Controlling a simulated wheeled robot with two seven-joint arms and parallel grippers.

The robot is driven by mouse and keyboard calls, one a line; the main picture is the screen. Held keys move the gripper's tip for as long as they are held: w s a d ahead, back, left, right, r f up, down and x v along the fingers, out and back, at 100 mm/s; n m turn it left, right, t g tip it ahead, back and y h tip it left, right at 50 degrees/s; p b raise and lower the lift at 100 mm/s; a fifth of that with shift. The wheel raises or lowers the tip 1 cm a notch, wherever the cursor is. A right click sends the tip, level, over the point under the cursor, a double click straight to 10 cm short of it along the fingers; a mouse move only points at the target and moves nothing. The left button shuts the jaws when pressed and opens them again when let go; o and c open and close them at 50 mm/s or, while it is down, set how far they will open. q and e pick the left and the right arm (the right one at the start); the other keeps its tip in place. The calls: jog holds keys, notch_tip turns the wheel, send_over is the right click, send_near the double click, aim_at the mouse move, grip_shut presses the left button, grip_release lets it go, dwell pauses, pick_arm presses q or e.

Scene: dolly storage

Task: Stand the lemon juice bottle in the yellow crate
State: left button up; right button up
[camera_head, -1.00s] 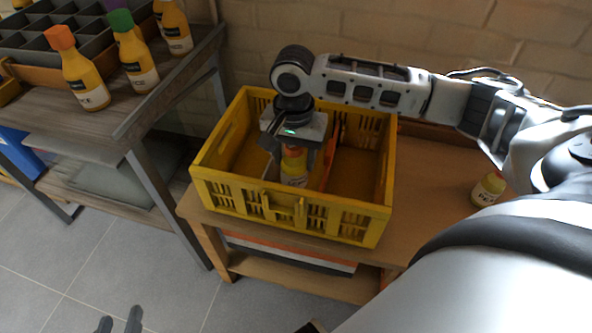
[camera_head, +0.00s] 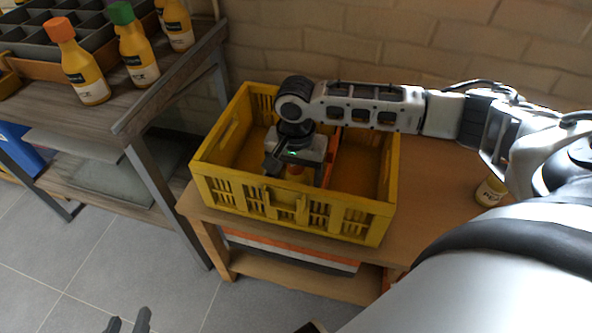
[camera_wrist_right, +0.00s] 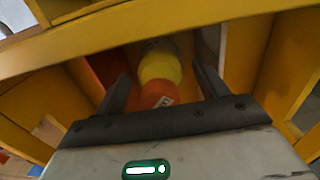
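The yellow crate (camera_head: 215,185) stands on a low wooden table. My right gripper (camera_head: 295,172) points down inside it, left of an orange divider (camera_head: 335,150). A bottle with an orange top (camera_wrist_right: 158,93) and a yellow part (camera_wrist_right: 160,66) is between the fingers; its label is not legible. In the wrist view, narrow gaps show between the bottle and both fingers. My left gripper (camera_head: 128,322) is open and empty at the bottom left.
Another yellow bottle (camera_head: 490,190) stands on the wooden table right of the crate, partly behind my right arm. Several orange bottles (camera_head: 88,75) stand on the shelf table at the left, beside a grey compartment tray (camera_head: 85,40). The crate's right compartment looks empty.

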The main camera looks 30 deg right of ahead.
jog(key=shift+r, duration=0.1)
notch_tip(320, 180, up, 7)
jog(key=shift+f+p, duration=0.2)
jog(key=shift+p, duration=0.8)
notch_tip(320, 180, up, 4)
jog(key=shift+r+p, duration=0.15)
jog(key=shift+p, duration=0.35)
jog(key=shift+r, duration=0.55)
